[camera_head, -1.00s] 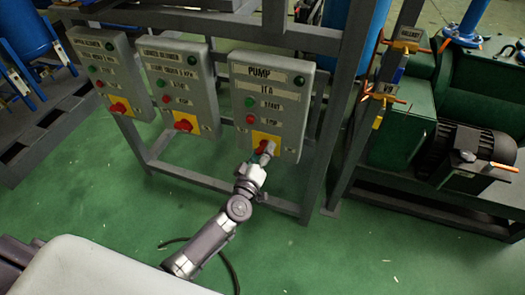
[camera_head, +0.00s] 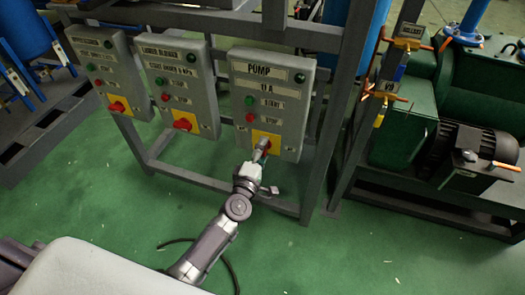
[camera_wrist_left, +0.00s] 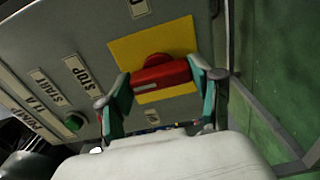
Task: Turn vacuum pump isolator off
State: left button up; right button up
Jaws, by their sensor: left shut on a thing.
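The pump isolator is a red rotary knob (camera_wrist_left: 160,73) on a yellow plate (camera_head: 267,138) low on the grey PUMP panel (camera_head: 270,84). My left gripper (camera_head: 262,150) is at this knob, largely hiding it in the head view. In the left wrist view, the gripper (camera_wrist_left: 165,83) has one finger on each side of the knob's bar and is shut on it. The bar lies nearly level across that picture, slightly tilted. My right gripper is not in view.
Two similar panels, a middle one (camera_head: 177,80) and a left one (camera_head: 105,68), stand beside it with red knobs. A grey frame (camera_head: 225,190) carries the panels. A green machine with a black motor (camera_head: 466,158) is at right. The green floor in front is open.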

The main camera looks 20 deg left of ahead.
pick_arm(q)
jog(key=shift+f, duration=0.1)
dwell(0.4)
jog(key=o, duration=1.1)
jog(key=shift+o, duration=0.2)
jog(key=s, duration=1.2)
jog(key=shift+a, duration=0.25)
